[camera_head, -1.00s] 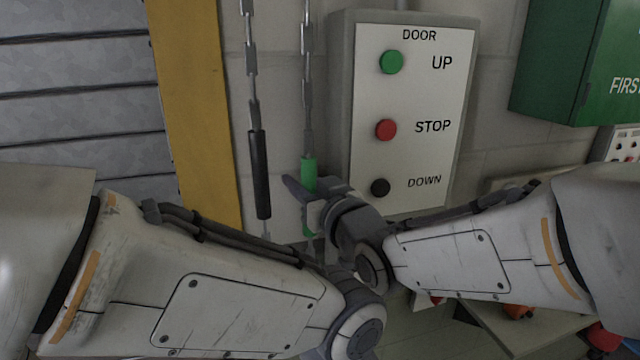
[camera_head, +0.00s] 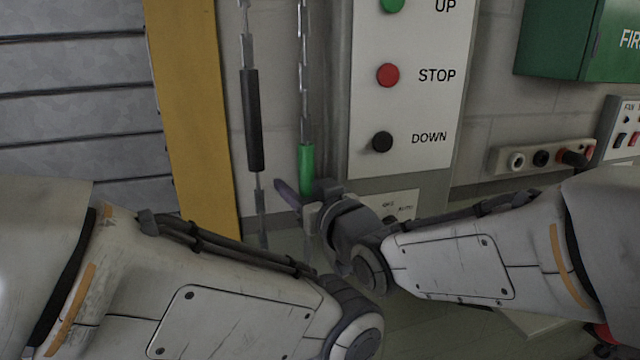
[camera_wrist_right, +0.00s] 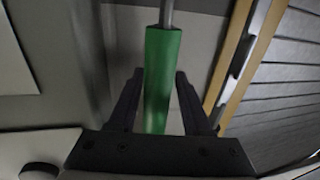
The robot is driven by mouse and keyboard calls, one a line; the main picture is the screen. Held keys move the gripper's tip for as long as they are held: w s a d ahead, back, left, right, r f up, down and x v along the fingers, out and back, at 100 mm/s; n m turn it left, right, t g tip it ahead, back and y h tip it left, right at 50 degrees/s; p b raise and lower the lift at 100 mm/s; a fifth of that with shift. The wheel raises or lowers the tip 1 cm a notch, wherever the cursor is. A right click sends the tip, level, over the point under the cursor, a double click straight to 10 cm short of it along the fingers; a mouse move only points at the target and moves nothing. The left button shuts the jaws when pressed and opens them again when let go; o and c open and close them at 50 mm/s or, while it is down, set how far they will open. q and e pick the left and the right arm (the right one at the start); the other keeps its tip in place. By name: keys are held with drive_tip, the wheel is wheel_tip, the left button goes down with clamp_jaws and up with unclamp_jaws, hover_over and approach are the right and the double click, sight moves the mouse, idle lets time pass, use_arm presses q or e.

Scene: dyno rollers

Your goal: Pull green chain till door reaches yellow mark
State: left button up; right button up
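The green handle (camera_head: 305,170) hangs on a chain (camera_head: 305,75) left of the door control panel. My right gripper (camera_head: 300,203) is at its lower part, and the gripper hides its lower end. In the right wrist view the green handle (camera_wrist_right: 162,80) stands between the two dark fingers, which lie close against its sides. The grey slatted door (camera_head: 75,110) is at the left, beside a yellow vertical strip (camera_head: 190,110). The door's lower edge is not in view, and I see no separate yellow mark. My left gripper is not in view.
A black handle (camera_head: 254,120) hangs on a second chain just left of the green one. The control panel (camera_head: 430,105) with UP, STOP and DOWN buttons is to the right. A green cabinet (camera_head: 565,40) is at the upper right. My left forearm fills the lower left.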

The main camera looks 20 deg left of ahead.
drive_tip(key=shift+d, duration=0.1)
drive_tip(key=shift+s+d, duration=0.1)
drive_tip(key=shift+d, duration=0.1)
drive_tip(key=b+v, duration=0.3)
drive_tip(key=v, duration=0.7)
drive_tip(key=shift+f, duration=0.1)
drive_tip(key=s+d+f+m+g+h, duration=0.1)
drive_tip(key=s+d+f+g+h, duration=0.15)
drive_tip(key=f, duration=0.35)
drive_tip(key=s+d+f+g+h, duration=0.1)
drive_tip(key=d+f+h, duration=0.2)
drive_tip(key=f, duration=0.3)
drive_tip(key=s+d+f+m+g+h, duration=0.1)
drive_tip(key=d+f+g+h, duration=0.1)
drive_tip(key=f, duration=0.5)
drive_tip(key=s+d+f+g+h, duration=0.2)
drive_tip(key=s+d+f+g, duration=0.1)
drive_tip(key=s, duration=0.3)
drive_tip(key=s+d+f+g+h, duration=0.2)
drive_tip(key=s+d+f+g, duration=0.1)
drive_tip(key=s+d, duration=0.3)
drive_tip(key=shift+s+f+g+h, duration=0.3)
drive_tip(key=shift+f+g+h, duration=0.05)
drive_tip(key=shift+f, duration=0.25)
